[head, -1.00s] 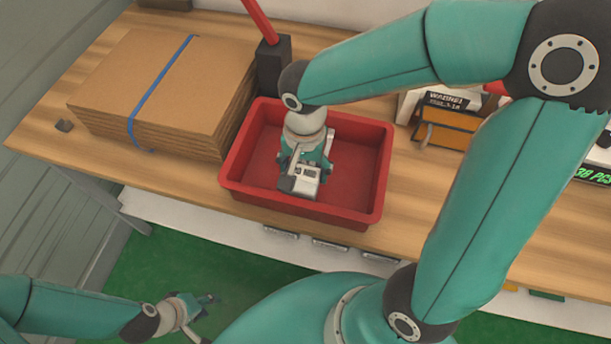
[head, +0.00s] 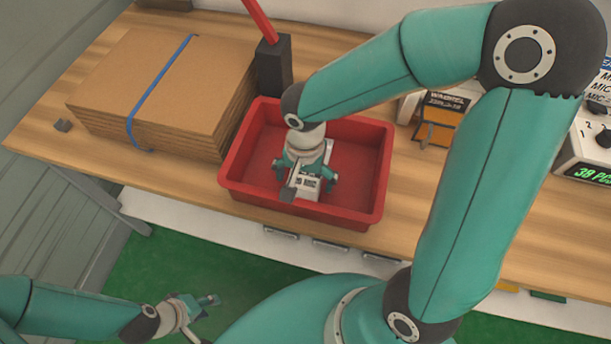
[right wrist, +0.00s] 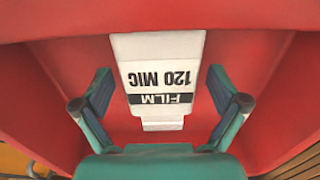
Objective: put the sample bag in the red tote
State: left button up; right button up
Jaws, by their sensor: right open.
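The sample bag (head: 308,183) is white with a black label strip and lies inside the red tote (head: 372,190). In the right wrist view, the bag (right wrist: 160,75) shows the words FILM and 120 MIC against the red tote (right wrist: 50,50). My right gripper (head: 304,178) is inside the tote, just above the bag. In the right wrist view, its fingers (right wrist: 160,88) are spread on both sides of the bag, with gaps between them and it. The wrist hides part of the bag in the head view. My left gripper (head: 207,314) is open and empty over the green floor.
A strapped cardboard stack (head: 165,85) stands close to the left of the tote. A black block with a red post (head: 273,65) is behind it. An orange and black box (head: 440,118) and a device with a green display (head: 590,150) are to the right.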

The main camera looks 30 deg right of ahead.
jog(key=shift+r, duration=0.35)
notch_tip(320, 180, up, 12)
jog(key=p, duration=0.1)
jog(key=shift+f, duration=0.2)
dwell(0.4)
